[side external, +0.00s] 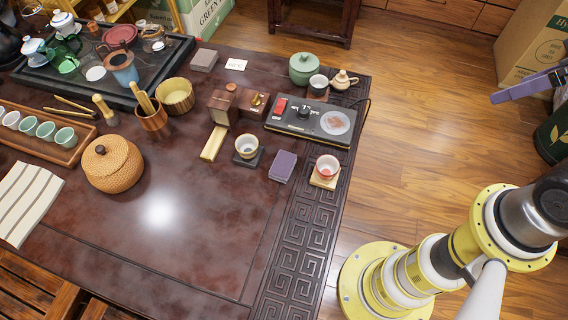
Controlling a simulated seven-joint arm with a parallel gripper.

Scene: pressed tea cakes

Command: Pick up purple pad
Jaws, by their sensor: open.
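The purple pad (283,166) lies flat on the dark wooden table, near its carved right border. It looks like a small thick rectangular block, and nothing lies on top of it. My gripper (498,97) shows only in part at the upper right edge, as a purple-grey finger over the wood floor. It is open, well to the right of the pad and apart from it. The rest of the gripper is cut off by the frame edge.
A white cup on a dark coaster (246,149) is left of the pad; a red-and-white cup (327,167) on a wooden coaster is right. A black electric warmer (310,121) stands behind. The table front (200,250) is clear.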

